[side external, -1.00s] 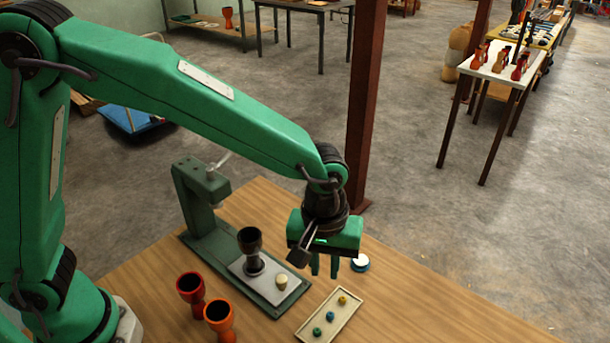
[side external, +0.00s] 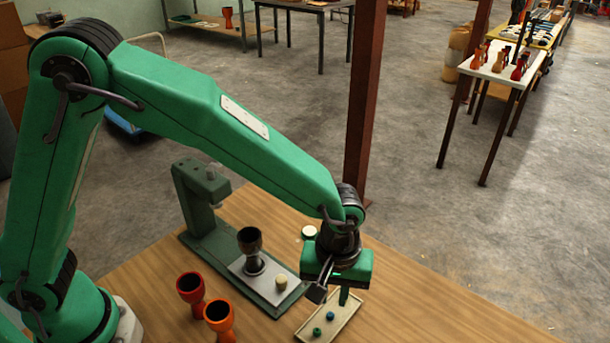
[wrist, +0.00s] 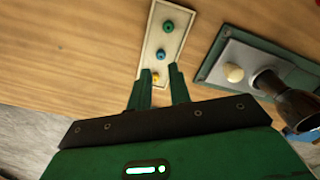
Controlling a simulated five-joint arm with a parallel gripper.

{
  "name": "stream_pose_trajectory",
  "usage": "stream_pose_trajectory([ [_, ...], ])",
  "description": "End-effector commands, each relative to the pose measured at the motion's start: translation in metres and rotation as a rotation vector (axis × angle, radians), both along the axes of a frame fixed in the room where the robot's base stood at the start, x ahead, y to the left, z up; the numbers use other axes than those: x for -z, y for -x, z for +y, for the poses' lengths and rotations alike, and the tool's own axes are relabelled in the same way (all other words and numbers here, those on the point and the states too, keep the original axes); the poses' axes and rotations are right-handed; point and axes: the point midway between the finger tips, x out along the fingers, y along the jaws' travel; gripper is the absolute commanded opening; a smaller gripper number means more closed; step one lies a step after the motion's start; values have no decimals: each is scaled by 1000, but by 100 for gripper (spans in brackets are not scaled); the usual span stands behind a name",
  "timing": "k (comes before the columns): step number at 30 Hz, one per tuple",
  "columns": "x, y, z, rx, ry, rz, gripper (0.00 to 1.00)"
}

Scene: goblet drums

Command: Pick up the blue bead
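The blue bead (side external: 330,316) lies in the middle of a shallow cream tray (side external: 306,335), between a green bead (side external: 317,332) and a yellow bead. In the wrist view, the blue bead (wrist: 160,57) is just beyond my fingertips, and the yellow bead (wrist: 156,79) shows between the fingers. My gripper (side external: 343,297) hangs over the yellow bead's end of the tray, hiding that bead in the side view. In the wrist view, the two fingers of my gripper (wrist: 159,69) are apart, with nothing held. Their exact height above the tray is hard to tell.
A green press (side external: 196,215) stands to the left, its plate holding a dark goblet drum (side external: 250,252) and a cream knob (side external: 281,282). Red (side external: 191,291) and orange (side external: 218,317) goblet drums stand left of the tray. A pale disc (side external: 309,231) lies behind my gripper. The table's right side is clear.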

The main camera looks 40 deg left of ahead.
Motion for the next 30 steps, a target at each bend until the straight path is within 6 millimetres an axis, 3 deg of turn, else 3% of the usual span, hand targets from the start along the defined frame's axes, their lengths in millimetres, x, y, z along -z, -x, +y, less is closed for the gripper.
stream_pose_trajectory([
  [5,8,1,0,0,-1,2,20],
  [17,49,3,1,0,-2,2,20],
  [30,52,3,1,0,0,0,20],
])
